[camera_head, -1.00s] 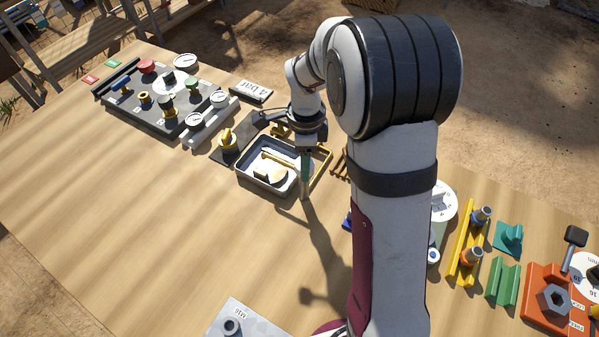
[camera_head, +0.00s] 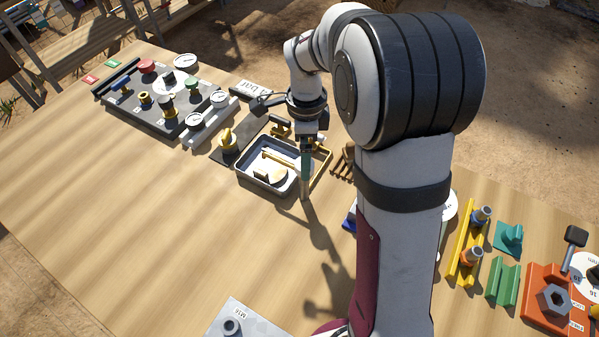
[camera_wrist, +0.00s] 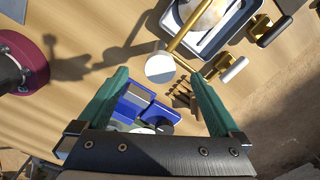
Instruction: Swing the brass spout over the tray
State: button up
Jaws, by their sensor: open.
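The grey tray (camera_head: 246,178) sits on the wooden table with a pale, partly dark piece in it; it also shows at the top of the wrist view (camera_wrist: 225,43). My gripper (camera_head: 305,182) is beside the tray's right side. In the wrist view its teal fingers (camera_wrist: 155,76) are apart, with the round end between their tips in the picture. Contact cannot be told.
A blue block (camera_wrist: 145,108) shows below the fingers, and a small dark rack (camera_wrist: 183,95) is close by.

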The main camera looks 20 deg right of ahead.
jog(key=shift+r, duration=1.9)
